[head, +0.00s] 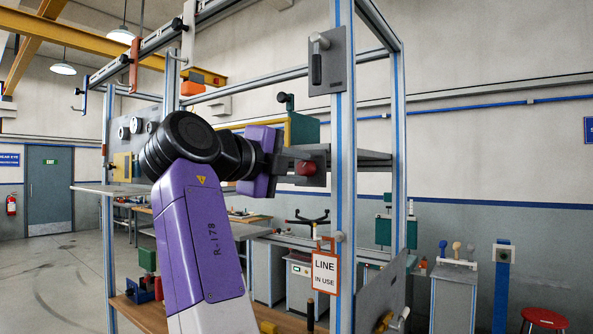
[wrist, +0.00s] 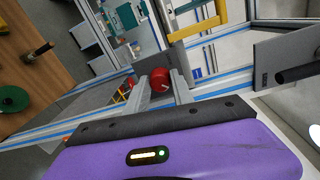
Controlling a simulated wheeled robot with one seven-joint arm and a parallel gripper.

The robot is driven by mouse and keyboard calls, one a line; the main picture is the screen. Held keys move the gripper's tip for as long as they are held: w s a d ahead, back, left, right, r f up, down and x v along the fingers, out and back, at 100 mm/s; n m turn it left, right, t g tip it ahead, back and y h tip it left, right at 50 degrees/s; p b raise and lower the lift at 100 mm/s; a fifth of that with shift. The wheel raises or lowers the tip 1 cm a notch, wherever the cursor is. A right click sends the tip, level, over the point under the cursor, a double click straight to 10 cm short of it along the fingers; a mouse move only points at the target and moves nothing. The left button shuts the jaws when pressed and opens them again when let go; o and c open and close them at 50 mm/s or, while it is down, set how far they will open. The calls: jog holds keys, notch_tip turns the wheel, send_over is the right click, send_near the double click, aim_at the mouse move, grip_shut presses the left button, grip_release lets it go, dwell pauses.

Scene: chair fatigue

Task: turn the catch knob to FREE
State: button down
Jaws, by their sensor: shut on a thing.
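The red knob (head: 307,168) stands on a small grey plate on the frame's blue-striped upright post. In the wrist view the red knob (wrist: 161,79) sits between the two grey fingers of my gripper (wrist: 162,87). My gripper (head: 298,164) is shut on the knob, reaching it from the left in the head view. The fingers hide part of the knob's sides. No FREE marking can be read in either view, so I cannot tell which way the knob points.
A grey plate with a black handle (head: 316,69) is higher on the same post (head: 343,200). A "LINE IN USE" sign (head: 325,273) hangs below the knob. Open floor (head: 50,285) is at left.

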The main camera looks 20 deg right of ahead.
jog(key=shift+f+m, duration=0.1)
jog(key=shift+m, duration=0.3)
jog(key=c, duration=1.1)
grip_release()
jog(key=shift+s, duration=0.1)
jog(key=b+v, duration=0.2)
jog(key=v, duration=0.5)
jog(key=shift+s+a, duration=0.2)
jog(key=shift+a, duration=0.15)
